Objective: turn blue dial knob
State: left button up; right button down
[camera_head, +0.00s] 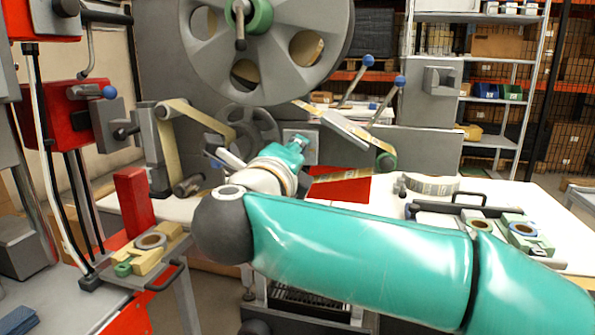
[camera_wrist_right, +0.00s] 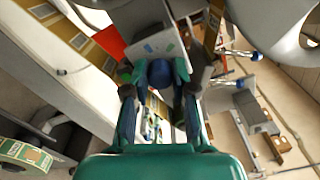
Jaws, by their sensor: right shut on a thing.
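The blue dial knob (camera_wrist_right: 160,73) shows in the right wrist view, on a light grey panel (camera_wrist_right: 155,45) with small blue and green marks. My right gripper (camera_wrist_right: 159,88) has a dark finger on each side of the knob and is shut on it. In the head view my right arm crosses from the right, and the right gripper (camera_head: 294,143) is up against the front of the reel machine. The knob itself is hidden there behind the gripper. My left gripper is in neither view.
A large grey reel (camera_head: 265,85) hangs above the gripper. Blue-tipped levers (camera_head: 368,60) (camera_head: 400,81) stand to its right. A red post (camera_head: 132,200) and red-and-grey machinery (camera_head: 72,110) are at left. A white table (camera_head: 545,215) with a tape roll (camera_head: 432,184) and tray is at right.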

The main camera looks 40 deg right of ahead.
jog(key=shift+w+a+f+m+b, duration=0.1)
jog(key=shift+f+m+b, duration=0.05)
jog(key=shift+m+b, duration=1.55)
jog(key=shift+s+a+f+m+b, duration=0.15)
jog(key=shift+m+b, duration=1.1)
jog(key=shift+m, duration=0.85)
jog(key=shift+w+d+f+m+b, duration=0.1)
jog(key=shift+w+f+m+b, duration=0.05)
jog(key=shift+m+b, duration=1.55)
jog(key=shift+m, duration=0.4)
jog(key=c, duration=1.1)
grip_release()
jog(key=shift+o, duration=0.7)
jog(key=shift+r, duration=0.2)
